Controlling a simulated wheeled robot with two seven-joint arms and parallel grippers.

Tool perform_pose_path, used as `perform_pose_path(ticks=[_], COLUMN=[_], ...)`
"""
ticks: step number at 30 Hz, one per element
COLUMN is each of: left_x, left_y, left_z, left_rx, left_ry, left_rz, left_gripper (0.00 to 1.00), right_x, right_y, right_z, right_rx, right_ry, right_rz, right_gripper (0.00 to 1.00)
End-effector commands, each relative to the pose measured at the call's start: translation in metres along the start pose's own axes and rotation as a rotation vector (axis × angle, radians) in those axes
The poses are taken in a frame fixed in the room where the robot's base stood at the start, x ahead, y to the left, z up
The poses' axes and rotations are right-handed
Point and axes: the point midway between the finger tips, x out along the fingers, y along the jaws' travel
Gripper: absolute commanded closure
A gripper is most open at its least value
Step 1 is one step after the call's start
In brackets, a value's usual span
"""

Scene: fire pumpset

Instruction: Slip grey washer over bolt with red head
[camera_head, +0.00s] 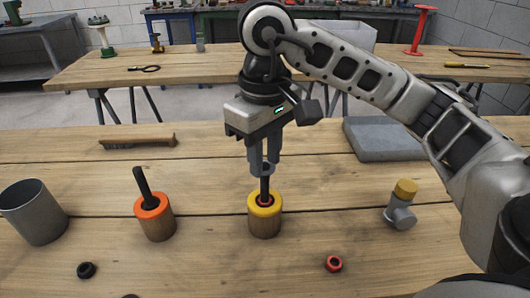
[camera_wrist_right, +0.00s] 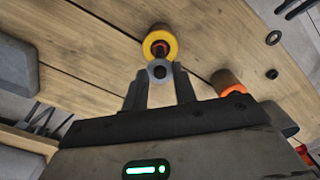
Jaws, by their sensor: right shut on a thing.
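My right gripper (camera_head: 263,170) points straight down over the table and is shut on a small grey washer (camera_wrist_right: 157,70), which sits flat between its fingertips. Below it, a dark bolt (camera_head: 265,188) stands upright in a yellow-topped wooden cylinder (camera_head: 265,224), with red at the bolt's base. The bolt's red part also shows inside the yellow ring in the wrist view (camera_wrist_right: 160,46). The washer is at the bolt's upper end; I cannot tell whether it is around the tip or just above it. My left gripper is not in view.
An orange-topped cylinder (camera_head: 155,222) with a tilted black rod stands left, beside a grey cup (camera_head: 34,212). A yellow-capped grey fitting (camera_head: 401,207), grey block (camera_head: 383,139) and brush (camera_head: 138,141) lie around.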

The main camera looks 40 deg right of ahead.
Motion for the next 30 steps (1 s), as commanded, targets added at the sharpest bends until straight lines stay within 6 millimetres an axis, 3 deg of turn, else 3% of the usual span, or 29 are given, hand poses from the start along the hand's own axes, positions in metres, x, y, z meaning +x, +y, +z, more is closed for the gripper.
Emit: perform_pose_path(ticks=[9, 10, 12, 23, 30], left_x=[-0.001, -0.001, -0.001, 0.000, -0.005], left_y=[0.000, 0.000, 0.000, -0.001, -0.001], left_z=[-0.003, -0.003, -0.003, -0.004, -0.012], left_rx=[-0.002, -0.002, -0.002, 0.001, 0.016], left_ry=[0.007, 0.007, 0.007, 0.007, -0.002], left_rz=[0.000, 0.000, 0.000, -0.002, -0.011], left_gripper=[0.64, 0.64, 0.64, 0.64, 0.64], right_x=[0.000, 0.000, 0.000, -0.006, -0.051], right_y=[0.000, 0.000, 0.000, 0.000, 0.001], right_z=[0.000, 0.000, 0.000, 0.000, -0.001], right_rx=[0.000, 0.000, 0.000, 0.000, 0.003], right_ry=[0.000, 0.000, 0.000, 0.003, 0.008], right_rz=[0.000, 0.000, 0.000, 0.001, 0.003], right_gripper=[0.94, 0.64, 0.47, 0.47, 0.47])
